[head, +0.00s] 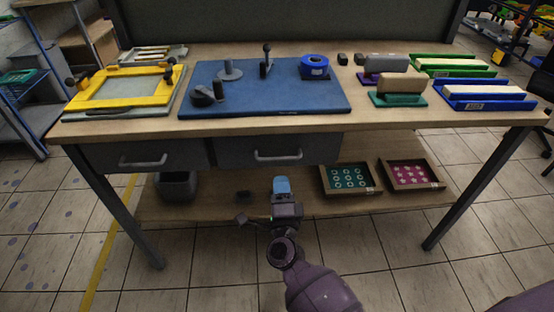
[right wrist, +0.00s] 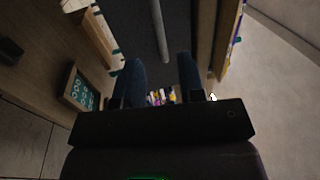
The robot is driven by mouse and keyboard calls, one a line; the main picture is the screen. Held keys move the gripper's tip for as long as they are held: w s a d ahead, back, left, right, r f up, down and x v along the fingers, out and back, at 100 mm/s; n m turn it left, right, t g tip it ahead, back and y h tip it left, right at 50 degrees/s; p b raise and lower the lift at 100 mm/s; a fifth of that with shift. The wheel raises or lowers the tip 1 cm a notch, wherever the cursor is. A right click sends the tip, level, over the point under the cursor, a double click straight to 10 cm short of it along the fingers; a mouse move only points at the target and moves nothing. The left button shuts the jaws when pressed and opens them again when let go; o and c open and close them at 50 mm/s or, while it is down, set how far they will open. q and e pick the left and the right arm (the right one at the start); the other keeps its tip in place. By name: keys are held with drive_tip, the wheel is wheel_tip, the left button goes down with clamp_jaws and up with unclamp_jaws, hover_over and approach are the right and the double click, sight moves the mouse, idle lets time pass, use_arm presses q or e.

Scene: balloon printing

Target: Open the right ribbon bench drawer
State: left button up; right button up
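The bench has two grey drawers side by side under its top. The right drawer (head: 315,152) appears shut, and its light bar handle (head: 278,156) is on the front. My right gripper (head: 281,186) is below and in front of that handle, with blue fingertips pointing toward the bench. In the right wrist view the two fingers (right wrist: 161,78) are apart with nothing between them. The handle (right wrist: 158,30) shows there as a grey bar ahead of the gap, apart from the fingertips. My left gripper is not in view.
The left drawer (head: 110,157) also appears shut. On the lower shelf are a grey bin (head: 177,187) and two trays, one with teal rings (head: 348,178) and one with pink pieces (head: 412,174). A blue mat (head: 265,100) and tools cover the bench top. Floor in front is clear.

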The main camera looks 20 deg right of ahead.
sight(278, 159)
drive_tip(key=x, duration=0.9)
drive_tip(key=shift+c, duration=0.3)
clamp_jaws()
